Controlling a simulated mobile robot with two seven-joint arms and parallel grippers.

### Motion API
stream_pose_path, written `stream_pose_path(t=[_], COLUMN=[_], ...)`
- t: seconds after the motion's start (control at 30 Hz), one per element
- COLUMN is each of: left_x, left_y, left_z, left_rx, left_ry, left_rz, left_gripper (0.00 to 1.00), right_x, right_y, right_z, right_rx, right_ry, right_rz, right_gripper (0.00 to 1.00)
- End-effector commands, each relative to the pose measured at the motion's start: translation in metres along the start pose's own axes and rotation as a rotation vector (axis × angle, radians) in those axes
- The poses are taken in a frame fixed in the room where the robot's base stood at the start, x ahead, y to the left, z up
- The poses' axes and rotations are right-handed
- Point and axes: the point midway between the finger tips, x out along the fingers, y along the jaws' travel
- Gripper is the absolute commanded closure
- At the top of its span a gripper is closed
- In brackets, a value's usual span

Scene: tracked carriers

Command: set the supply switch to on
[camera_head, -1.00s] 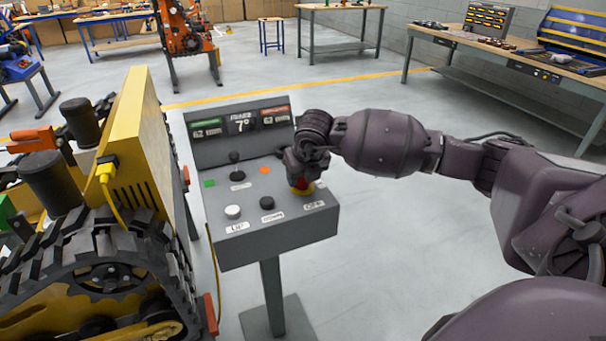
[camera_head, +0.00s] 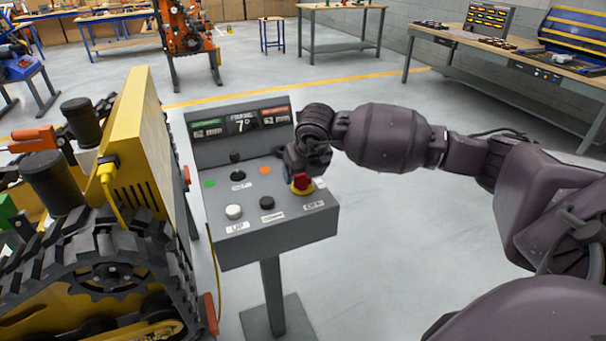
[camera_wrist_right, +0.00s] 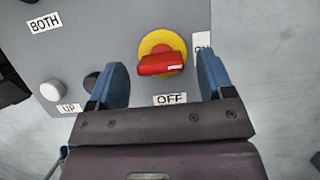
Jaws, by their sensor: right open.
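The supply switch (camera_head: 302,184) is a red knob on a yellow disc at the right of a grey control console (camera_head: 280,232). In the right wrist view the switch (camera_wrist_right: 160,62) shows its red handle lying roughly level. The handle's white mark is at its right end, on the side of a partly hidden ON label (camera_wrist_right: 203,42). The OFF label (camera_wrist_right: 170,99) is below the disc. My right gripper (camera_wrist_right: 162,70) is open, one blue finger on each side of the switch and apart from it. In the head view this gripper (camera_head: 304,162) is just above the knob. My left gripper is out of view.
The console also has a white button (camera_head: 233,211), a black button (camera_head: 266,203), a small joystick (camera_head: 236,172) and a display (camera_head: 240,122). A yellow tracked carrier (camera_head: 130,150) stands close on the left. The floor right of the console is clear.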

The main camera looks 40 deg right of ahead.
Motion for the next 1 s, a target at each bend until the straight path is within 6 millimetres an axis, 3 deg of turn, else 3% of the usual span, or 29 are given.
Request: stream_pose_path(t=[0.2, 0.43, 0.63, 1.0], left_x=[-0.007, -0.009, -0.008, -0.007], left_y=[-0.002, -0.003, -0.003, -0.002], left_z=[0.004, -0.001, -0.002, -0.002], left_rx=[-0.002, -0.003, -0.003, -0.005], left_ry=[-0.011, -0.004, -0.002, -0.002], left_rz=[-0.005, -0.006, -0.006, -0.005], left_gripper=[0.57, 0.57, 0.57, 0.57], right_x=[-0.045, -0.078, -0.089, -0.090], right_y=[0.000, 0.000, 0.000, 0.000], right_z=[0.001, 0.001, 0.000, 0.000], right_rx=[-0.001, 0.000, 0.000, 0.000], right_ry=[-0.005, -0.003, -0.001, 0.000], right_rz=[0.001, 0.000, -0.001, -0.001], right_gripper=[0.26, 0.26, 0.26, 0.26])
